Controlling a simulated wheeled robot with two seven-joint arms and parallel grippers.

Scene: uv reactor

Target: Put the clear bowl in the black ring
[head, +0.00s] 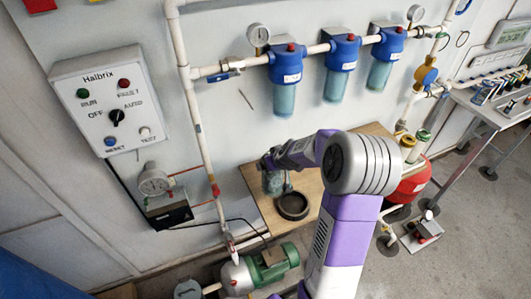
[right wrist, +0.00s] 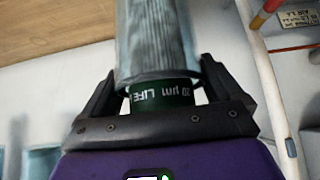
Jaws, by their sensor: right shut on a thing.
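The clear bowl (head: 275,184) is greyish-blue and see-through, and appears in the head view beside the black ring, to its left. In the right wrist view the clear bowl (right wrist: 155,45) has a ribbed pale body and a dark green band with white lettering. My right gripper (right wrist: 160,95) is shut on it, one finger on each side of the band. In the head view the right gripper (head: 268,162) is small and partly hidden by my wrist. The black ring (head: 292,206) lies on the wooden table and looks empty. My left gripper is not in view.
The wooden table (head: 254,181) has free room around the ring. Three blue filter housings (head: 342,51) with clear bowls hang on the pipe above. A white vertical pipe (head: 200,135) runs left of the table. A green pump (head: 262,268) stands in front, a red tank (head: 411,182) to the right.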

